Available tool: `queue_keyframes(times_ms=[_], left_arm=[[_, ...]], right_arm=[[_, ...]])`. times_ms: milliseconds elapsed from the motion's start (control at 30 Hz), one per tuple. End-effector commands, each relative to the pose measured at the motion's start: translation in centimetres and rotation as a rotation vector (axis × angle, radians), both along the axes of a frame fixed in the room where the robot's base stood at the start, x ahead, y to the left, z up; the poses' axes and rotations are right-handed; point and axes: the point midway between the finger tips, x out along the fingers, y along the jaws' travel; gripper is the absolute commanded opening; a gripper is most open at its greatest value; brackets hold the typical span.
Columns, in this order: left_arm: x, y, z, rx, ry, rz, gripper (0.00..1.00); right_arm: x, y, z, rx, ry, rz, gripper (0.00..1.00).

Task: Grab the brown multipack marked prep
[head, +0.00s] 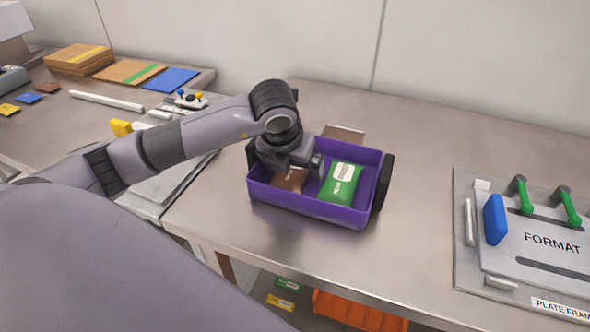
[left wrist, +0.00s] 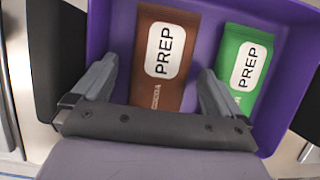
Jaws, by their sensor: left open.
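The brown multipack (left wrist: 164,62) lies in the purple bin (head: 305,208), its white label reading PREP in the left wrist view. In the head view the brown pack (head: 292,180) is partly covered by my left gripper (head: 292,168). My left gripper (left wrist: 160,85) is open above the bin, one finger on each side of the brown pack; I cannot tell whether they touch it. A green pack (head: 341,182), also marked PREP, lies just right of the brown one; it shows in the left wrist view (left wrist: 244,65) close by the right finger. My right gripper is out of view.
The bin's walls and dark end handles (head: 383,182) stand around the packs. A FORMAT plate fixture (head: 540,240) with green clamps is at the right. Flat boards (head: 128,72) lie on the left bench. The steel counter (head: 420,160) is clear between bin and fixture.

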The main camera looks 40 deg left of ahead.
Motion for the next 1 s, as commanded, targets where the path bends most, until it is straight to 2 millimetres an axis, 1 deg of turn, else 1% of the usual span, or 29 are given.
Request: queue_keyframes(times_ms=[33,67,100,167,200,233,500,667,767,867,967,1000], left_arm=[[0.0,0.0,0.0,-0.001,0.0,0.0,0.9],[0.0,0.0,0.0,-0.001,0.0,0.0,0.8],[0.0,0.0,0.0,-0.001,0.0,0.0,0.67],[0.0,0.0,0.0,-0.001,0.0,0.0,0.48],[0.0,0.0,0.0,-0.001,0.0,0.0,0.35],[0.0,0.0,0.0,-0.001,0.0,0.0,0.34],[0.0,0.0,0.2,0.0,-0.002,0.0,0.34],[0.1,-0.1,1.2,-0.002,-0.006,0.0,0.34],[0.1,-0.1,2.6,-0.001,-0.006,-0.001,0.34],[0.2,0.0,4.7,-0.002,-0.009,-0.001,0.34],[0.2,-0.1,7.6,-0.003,-0.011,-0.001,0.34],[0.2,-0.1,8.9,-0.002,-0.012,-0.001,0.34]], right_arm=[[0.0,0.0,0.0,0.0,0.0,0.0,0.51],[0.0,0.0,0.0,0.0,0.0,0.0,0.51],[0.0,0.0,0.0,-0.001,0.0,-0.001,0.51],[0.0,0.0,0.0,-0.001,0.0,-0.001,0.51],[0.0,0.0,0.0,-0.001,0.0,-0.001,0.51],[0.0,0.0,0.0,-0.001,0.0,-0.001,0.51],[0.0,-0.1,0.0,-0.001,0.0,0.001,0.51],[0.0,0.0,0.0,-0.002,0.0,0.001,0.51],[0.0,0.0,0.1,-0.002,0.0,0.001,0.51],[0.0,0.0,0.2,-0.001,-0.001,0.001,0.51],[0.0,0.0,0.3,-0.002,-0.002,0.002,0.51],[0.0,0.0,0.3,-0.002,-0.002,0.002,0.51]])
